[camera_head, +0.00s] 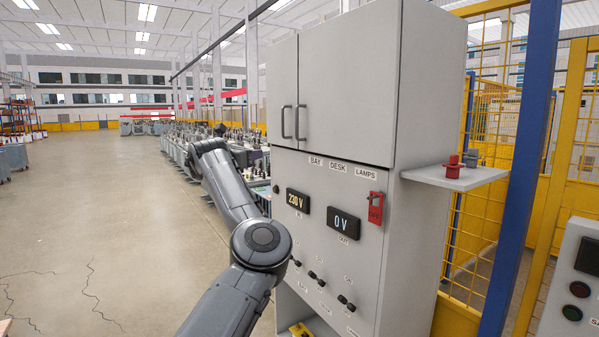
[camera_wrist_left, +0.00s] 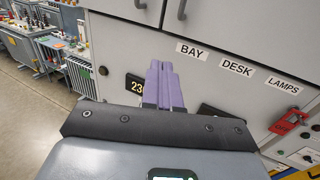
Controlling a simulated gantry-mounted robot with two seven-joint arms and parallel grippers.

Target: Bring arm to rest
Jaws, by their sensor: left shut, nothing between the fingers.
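My left arm (camera_head: 225,190) reaches up from the bottom of the head view, in front of the left side of a grey cabinet (camera_head: 330,110). In the left wrist view my left gripper (camera_wrist_left: 163,75) has its purple fingers together, with nothing between them. The fingers point toward the cabinet front and cover part of the "230" display (camera_wrist_left: 135,84). I cannot tell from this view whether they touch the cabinet. My right gripper is in neither view.
A side shelf (camera_head: 480,178) holds small red and grey parts. A blue post (camera_head: 525,150) and yellow fence stand right. Open floor (camera_head: 90,200) lies left.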

